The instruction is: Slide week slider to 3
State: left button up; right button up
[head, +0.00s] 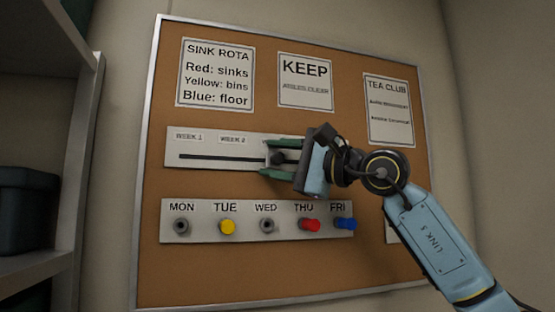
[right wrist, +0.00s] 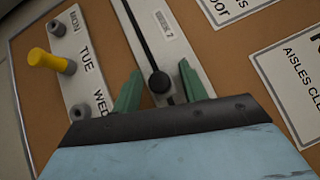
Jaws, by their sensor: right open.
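The week slider panel (head: 215,139) is a pale strip on the cork board, with a dark straight slot and labels WEEK 1 and WEEK 2. Its round dark knob (head: 278,158) sits in the slot, to the right of the WEEK 2 label. My right gripper (head: 268,158) is open, its green fingers above and below the knob. In the right wrist view the knob (right wrist: 160,82) stands between the two fingers, with a gap visible on each side. The panel's right end and any WEEK 3 label are hidden behind my gripper. My left gripper is out of view.
Below the slider is a day panel (head: 200,235) with pegs: yellow (head: 227,227), red (head: 309,225), blue (head: 345,224) and grey ones. Notices hang above, including KEEP (head: 305,68). A shelf unit (head: 75,170) stands at the left.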

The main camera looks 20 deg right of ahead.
jog(key=b+v, duration=0.4)
jog(key=v, duration=0.9)
jog(key=shift+s+d, duration=0.1)
jog(key=shift+s, duration=0.05)
